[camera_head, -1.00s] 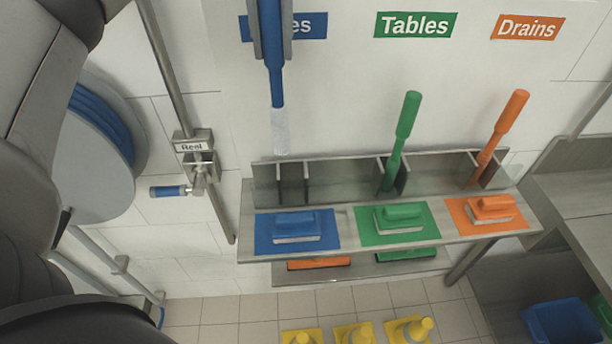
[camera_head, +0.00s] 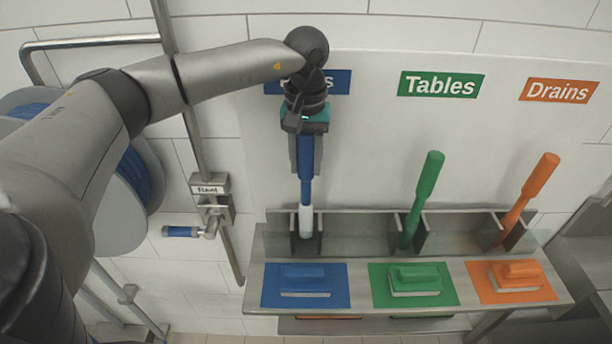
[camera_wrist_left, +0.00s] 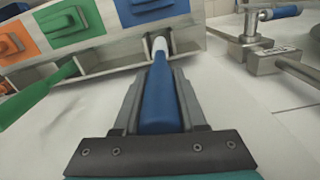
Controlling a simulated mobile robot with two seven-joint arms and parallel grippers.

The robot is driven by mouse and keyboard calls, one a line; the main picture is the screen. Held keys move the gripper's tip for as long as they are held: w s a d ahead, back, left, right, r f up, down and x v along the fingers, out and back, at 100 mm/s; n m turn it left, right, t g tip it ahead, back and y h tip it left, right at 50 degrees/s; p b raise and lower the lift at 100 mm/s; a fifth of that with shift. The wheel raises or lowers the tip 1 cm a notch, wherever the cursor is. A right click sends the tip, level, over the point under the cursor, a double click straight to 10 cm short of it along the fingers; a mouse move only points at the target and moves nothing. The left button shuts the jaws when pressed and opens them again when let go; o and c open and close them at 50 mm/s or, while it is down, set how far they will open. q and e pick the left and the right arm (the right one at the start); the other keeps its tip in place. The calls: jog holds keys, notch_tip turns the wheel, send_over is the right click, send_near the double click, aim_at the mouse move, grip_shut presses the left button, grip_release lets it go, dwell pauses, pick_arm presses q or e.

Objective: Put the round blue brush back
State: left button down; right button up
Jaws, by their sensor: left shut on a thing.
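The round blue brush (camera_head: 306,187) has a blue handle and a white bristle end pointing down. My left gripper (camera_head: 305,165) is shut on its handle. In the head view the white end sits at the leftmost slot (camera_head: 306,240) of the steel rack, between its dividers. In the left wrist view the blue brush (camera_wrist_left: 160,95) lies between the fingers of my left gripper (camera_wrist_left: 158,100), with its white end at the slot. I cannot tell whether the brush rests on the slot's bottom. My right gripper is not in view.
A green brush (camera_head: 422,195) and an orange brush (camera_head: 530,200) stand tilted in the rack's other slots. Blue, green and orange scrubbers sit on matching mats on the shelf (camera_head: 357,280) in front. A hose reel (camera_head: 125,205) and a valve handle (camera_head: 182,231) are at left.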

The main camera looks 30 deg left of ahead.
aim_at(306, 179)
pick_arm(q)
notch_tip(306, 179, down, 4)
jog(key=shift+f+p, duration=0.1)
jog(key=shift+p, duration=0.2)
jog(key=shift+f, duration=0.2)
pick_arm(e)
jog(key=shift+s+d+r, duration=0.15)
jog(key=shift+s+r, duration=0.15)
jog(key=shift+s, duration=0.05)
pick_arm(q)
jog(key=shift+f, duration=0.2)
jog(key=shift+c, duration=2.3)
grip_release()
jog(key=shift+r, duration=0.1)
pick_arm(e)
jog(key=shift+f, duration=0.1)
pick_arm(q)
jog(key=shift+r, duration=0.15)
notch_tip(306, 179, up, 12)
jog(key=shift+b, duration=1.1)
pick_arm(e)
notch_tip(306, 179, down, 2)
